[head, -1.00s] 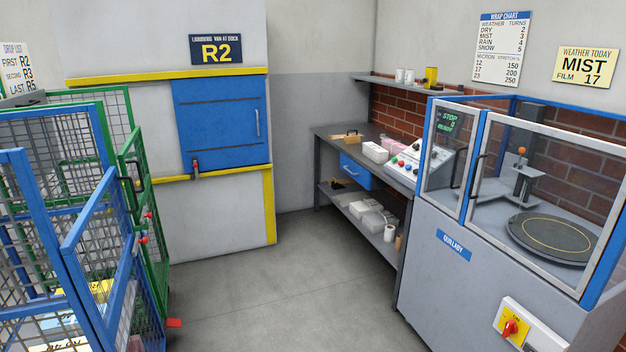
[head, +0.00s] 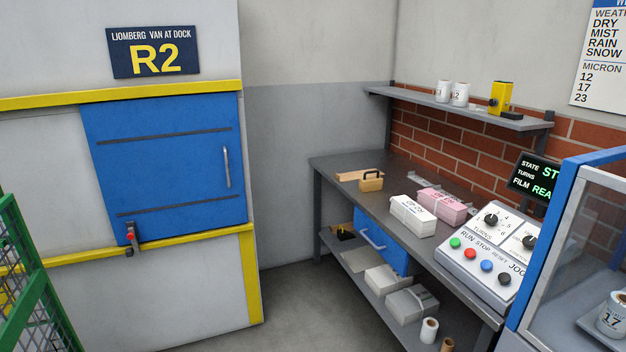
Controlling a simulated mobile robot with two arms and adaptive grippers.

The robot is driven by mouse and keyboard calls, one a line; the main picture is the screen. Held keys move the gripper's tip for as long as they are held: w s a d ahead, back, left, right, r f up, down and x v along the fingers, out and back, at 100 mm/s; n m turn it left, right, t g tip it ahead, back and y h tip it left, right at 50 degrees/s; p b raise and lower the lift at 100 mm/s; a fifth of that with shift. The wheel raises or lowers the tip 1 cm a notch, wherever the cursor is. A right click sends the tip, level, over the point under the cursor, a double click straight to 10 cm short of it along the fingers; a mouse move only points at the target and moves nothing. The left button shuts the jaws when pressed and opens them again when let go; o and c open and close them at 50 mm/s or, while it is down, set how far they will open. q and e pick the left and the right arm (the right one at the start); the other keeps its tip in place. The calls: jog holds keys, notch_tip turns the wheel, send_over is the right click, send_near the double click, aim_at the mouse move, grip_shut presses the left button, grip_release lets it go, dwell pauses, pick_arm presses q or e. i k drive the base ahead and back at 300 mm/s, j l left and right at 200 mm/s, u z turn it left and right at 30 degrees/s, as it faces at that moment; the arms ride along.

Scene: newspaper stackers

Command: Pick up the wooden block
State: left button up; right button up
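A small tan wooden block (head: 371,184) with a dark handle-like loop on top stands on the grey workbench (head: 335,164), near its far left end. A flat, lighter wooden piece (head: 349,176) lies just behind and to the left of it; I cannot tell whether the two touch. Neither of my grippers is in view.
A white bundle (head: 413,216) and a pink bundle (head: 442,207) lie right of the block. A button console (head: 489,262) stands at the bench's near end. A shelf (head: 450,106) hangs above. Floor is open before the blue hatch (head: 165,155).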

aim_at(370, 184)
jog(key=i+z, duration=0.15)
jog(key=i, duration=0.45)
jog(key=i+j+z, duration=0.15)
jog(key=i, duration=0.45)
jog(key=i+j+z, duration=0.15)
jog(key=i, duration=0.4)
jog(key=j, duration=0.1)
